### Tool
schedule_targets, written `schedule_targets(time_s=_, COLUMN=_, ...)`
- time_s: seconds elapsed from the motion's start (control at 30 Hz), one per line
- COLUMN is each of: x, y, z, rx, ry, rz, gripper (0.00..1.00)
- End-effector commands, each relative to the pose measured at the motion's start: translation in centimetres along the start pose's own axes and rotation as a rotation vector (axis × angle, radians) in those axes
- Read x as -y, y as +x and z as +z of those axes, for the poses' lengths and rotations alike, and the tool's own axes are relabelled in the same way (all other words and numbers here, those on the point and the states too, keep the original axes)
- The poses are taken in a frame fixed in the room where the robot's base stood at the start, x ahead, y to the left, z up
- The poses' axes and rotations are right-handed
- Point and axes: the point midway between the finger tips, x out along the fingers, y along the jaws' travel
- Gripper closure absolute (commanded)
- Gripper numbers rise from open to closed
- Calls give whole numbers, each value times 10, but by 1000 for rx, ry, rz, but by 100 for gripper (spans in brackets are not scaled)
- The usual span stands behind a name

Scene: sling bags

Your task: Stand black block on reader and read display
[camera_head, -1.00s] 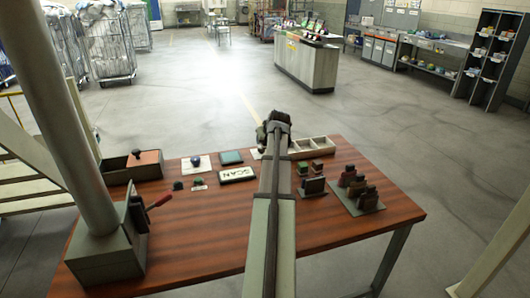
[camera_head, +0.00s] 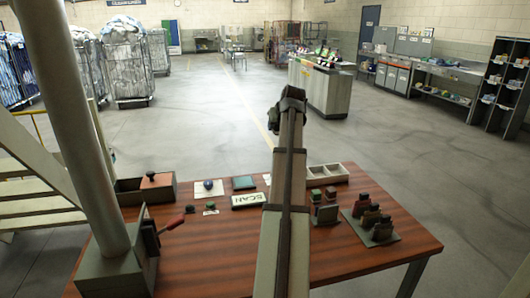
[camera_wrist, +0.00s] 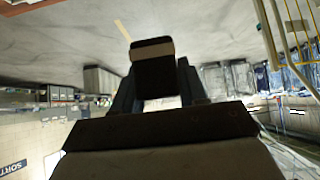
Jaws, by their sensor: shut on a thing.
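My gripper (camera_head: 289,98) is raised above and beyond the far edge of the table, seen from behind along my arm. In the wrist view, my gripper (camera_wrist: 156,92) is shut on a black block (camera_wrist: 153,74) with a tan band near its end. The block sticks out between the two fingers, clear of any surface. A white-faced pad marked SCAN (camera_head: 249,200), apparently the reader, lies on the table left of my arm. A teal-topped flat device (camera_head: 244,182) lies behind it. I cannot tell whether it is the display, and no reading is legible.
Several dark blocks stand on a grey plate (camera_head: 370,239) at right, with more blocks (camera_head: 325,212) nearer my arm. The front middle of the table (camera_head: 215,255) is clear.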

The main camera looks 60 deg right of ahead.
Motion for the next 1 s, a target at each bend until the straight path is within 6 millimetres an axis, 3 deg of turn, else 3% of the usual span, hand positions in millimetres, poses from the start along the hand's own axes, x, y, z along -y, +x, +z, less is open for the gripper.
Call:
schedule_targets(time_s=0.17, x=21, y=33, z=14, rx=3, ry=-20, rz=-23, gripper=88)
schedule_targets(time_s=0.7, x=94, y=181, z=50, rx=3, ry=-157, rz=-161, gripper=88)
schedule_targets(time_s=0.8, x=104, y=198, z=47, rx=0, ry=-226, rz=-230, gripper=88)
schedule_targets(time_s=1.0, x=119, y=199, z=31, rx=-1, ry=-376, rz=-378, gripper=88)
